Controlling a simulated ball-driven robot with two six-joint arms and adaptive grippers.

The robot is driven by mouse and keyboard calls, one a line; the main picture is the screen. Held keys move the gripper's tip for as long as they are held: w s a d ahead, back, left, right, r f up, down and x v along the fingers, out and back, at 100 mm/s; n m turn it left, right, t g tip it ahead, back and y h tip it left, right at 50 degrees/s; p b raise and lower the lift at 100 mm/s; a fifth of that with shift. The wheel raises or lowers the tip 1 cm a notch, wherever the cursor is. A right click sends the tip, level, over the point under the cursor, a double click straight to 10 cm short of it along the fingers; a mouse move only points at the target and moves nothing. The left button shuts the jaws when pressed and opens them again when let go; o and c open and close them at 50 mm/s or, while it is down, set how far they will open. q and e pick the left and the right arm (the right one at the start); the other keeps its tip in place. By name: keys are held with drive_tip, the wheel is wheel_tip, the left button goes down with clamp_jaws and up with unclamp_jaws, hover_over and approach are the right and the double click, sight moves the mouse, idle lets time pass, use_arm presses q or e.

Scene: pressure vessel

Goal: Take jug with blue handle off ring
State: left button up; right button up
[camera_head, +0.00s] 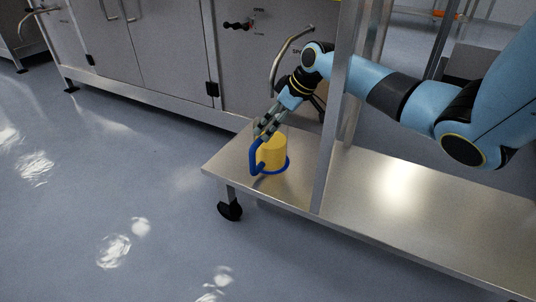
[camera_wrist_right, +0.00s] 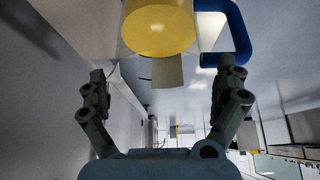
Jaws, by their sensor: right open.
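The yellow jug (camera_head: 272,150) with a blue handle (camera_head: 254,158) stands upright on a blue ring (camera_head: 286,166) at the left end of a steel shelf. My right gripper (camera_head: 266,130) is at the jug's upper part, reaching in from the right. In the right wrist view the gripper (camera_wrist_right: 162,82) is open with nothing between its fingers. The yellow jug (camera_wrist_right: 158,28) lies past the fingertips at the top, and its blue handle (camera_wrist_right: 238,35) is at the upper right. I cannot tell whether a finger touches the jug. My left gripper is not in view.
The steel shelf (camera_head: 400,215) is bare to the right of the jug. A steel post (camera_head: 333,120) rises close to the jug's right, beside my right arm. Grey cabinets (camera_head: 160,60) stand behind. The blue floor (camera_head: 110,190) at left is clear.

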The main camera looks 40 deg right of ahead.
drive_tip(key=shift+c, duration=0.4)
drive_tip(key=c, duration=1.4)
